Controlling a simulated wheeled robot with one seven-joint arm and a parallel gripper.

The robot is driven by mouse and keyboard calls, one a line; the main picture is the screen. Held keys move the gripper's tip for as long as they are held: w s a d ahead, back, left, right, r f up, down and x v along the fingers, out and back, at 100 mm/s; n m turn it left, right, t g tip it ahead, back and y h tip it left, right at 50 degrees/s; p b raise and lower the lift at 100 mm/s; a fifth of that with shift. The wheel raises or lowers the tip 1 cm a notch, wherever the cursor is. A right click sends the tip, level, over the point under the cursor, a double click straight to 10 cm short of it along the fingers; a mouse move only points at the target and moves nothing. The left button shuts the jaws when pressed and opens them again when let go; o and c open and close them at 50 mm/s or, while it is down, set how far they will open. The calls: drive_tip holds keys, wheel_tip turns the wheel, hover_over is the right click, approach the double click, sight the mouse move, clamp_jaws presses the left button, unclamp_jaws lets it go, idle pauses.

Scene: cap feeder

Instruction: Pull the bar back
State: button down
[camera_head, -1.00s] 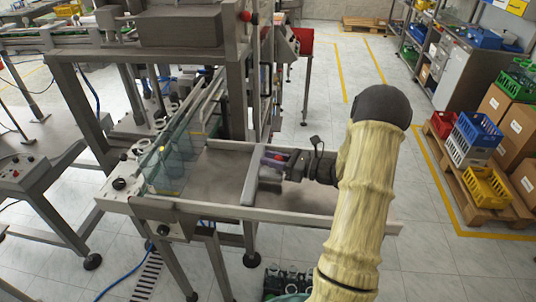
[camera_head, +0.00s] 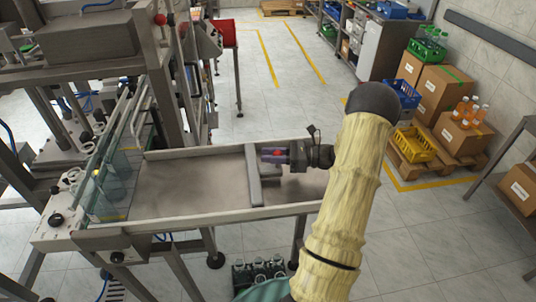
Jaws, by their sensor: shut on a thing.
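The bar (camera_head: 253,178) is a grey crosspiece spanning the feeder tray (camera_head: 190,220) from its far wall to its near wall, right of the tray's middle. My gripper (camera_head: 274,157) reaches in from the right and is shut at the bar's right side, near its far half. A dark grip part and a small red spot show there. The exact contact between the fingers and the bar is too small to see clearly. The tray floor left of the bar is bare.
Clear panels (camera_head: 115,180) stand at the tray's left end. A metal machine frame (camera_head: 160,75) rises behind it. A crate of bottles (camera_head: 262,273) stands on the floor below. Boxes and a yellow crate (camera_head: 415,145) on a pallet stand at right, with open floor between.

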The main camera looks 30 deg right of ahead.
drive_tip(key=shift+d, duration=0.2)
drive_tip(key=c, duration=1.4)
unclamp_jaws()
drive_tip(key=shift+c, duration=0.2)
drive_tip(key=o, duration=0.3)
drive_tip(key=shift+s+d, duration=0.15)
drive_tip(key=shift+o, duration=0.2)
drive_tip(key=b+v, duration=0.3)
drive_tip(key=v, duration=1.4)
drive_tip(key=shift+s+b, duration=0.15)
drive_tip(key=shift+b, duration=0.15)
drive_tip(key=shift+r, duration=0.1)
